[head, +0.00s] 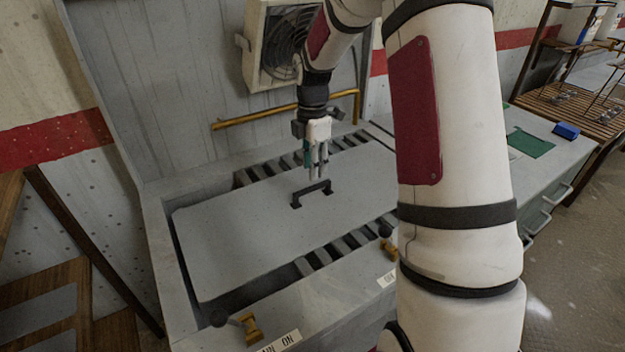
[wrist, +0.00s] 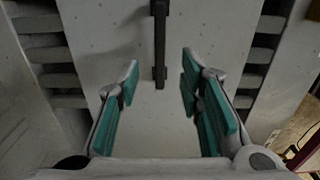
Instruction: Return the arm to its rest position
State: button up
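My gripper (head: 317,172) points down above the grey sliding panel, just behind its dark handle in the head view. In the wrist view my gripper (wrist: 160,92) has its two teal-padded fingers spread apart with nothing between them. The dark handle (head: 312,192) stands on the grey panel (head: 240,225). The handle also shows in the wrist view (wrist: 160,45), ahead of the fingers and apart from them. My arm crosses the right half of the head view and hides part of the bench behind it.
The panel lies over slatted rails (head: 330,250) in a grey bench. A brass bar (head: 270,115) and a fan box (head: 270,60) are on the back wall. Brass-coloured knobs (head: 250,328) sit at the front edge. A blue block (head: 566,131) lies at the right.

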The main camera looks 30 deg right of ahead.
jog(key=shift+r, duration=2.05)
jog(key=s+a+r+m+t+h, duration=0.1)
jog(key=s+a+r+m+t, duration=0.1)
jog(key=s+a+r+m, duration=0.9)
jog(key=s+a+r+m+t, duration=0.1)
jog(key=s+a+m, duration=0.1)
jog(key=s, duration=0.6)
jog(key=s+a+r+m+t, duration=0.1)
jog(key=s+a+m, duration=0.1)
jog(key=s+m, duration=0.3)
jog(key=shift+s+r+t+y, duration=0.4)
jog(key=shift+s, duration=1.9)
